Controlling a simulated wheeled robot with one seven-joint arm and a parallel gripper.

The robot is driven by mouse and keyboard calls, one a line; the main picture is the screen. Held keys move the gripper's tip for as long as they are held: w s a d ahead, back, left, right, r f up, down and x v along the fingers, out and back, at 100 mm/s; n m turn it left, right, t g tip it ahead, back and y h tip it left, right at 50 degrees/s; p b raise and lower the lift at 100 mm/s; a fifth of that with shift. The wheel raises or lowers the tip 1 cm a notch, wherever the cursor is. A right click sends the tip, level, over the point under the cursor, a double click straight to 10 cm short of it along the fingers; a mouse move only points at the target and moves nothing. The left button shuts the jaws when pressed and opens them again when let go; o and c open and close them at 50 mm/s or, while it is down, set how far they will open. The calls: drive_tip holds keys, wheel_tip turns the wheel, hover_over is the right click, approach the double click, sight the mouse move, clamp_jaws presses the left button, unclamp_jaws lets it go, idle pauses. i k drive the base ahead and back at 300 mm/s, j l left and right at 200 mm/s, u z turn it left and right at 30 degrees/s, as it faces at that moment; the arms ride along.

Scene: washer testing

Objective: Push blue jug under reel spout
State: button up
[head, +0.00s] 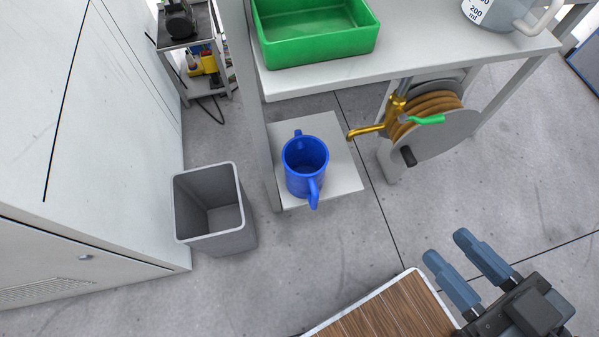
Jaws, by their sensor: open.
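The blue jug (304,168) stands upright on a low light-grey shelf (346,178) under the workbench, with its handle toward me and a small lip at its far side. The reel (436,120) has a brown hose, a grey disc and a green lever. Its brass spout (366,131) sticks out to the left, and its tip is to the right of the jug, apart from it in the picture. My gripper (470,252) is at the lower right, open and empty, well away from the jug.
A grey bin (213,212) stands on the floor left of the shelf, beside a large white cabinet (75,140). The workbench (420,62) above carries a green tray (315,48) and a measuring jug (500,14). The floor between my gripper and the shelf looks clear.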

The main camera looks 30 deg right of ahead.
sight(305, 158)
drive_tip(key=i+j+z, duration=0.15)
drive_tip(key=j, duration=0.45)
drive_tip(key=i+j+z, duration=0.1)
drive_tip(key=j, duration=0.5)
drive_tip(key=i+j+z, duration=0.15)
drive_tip(key=j, duration=0.45)
drive_tip(key=j+z, duration=0.15)
drive_tip(key=j, duration=0.45)
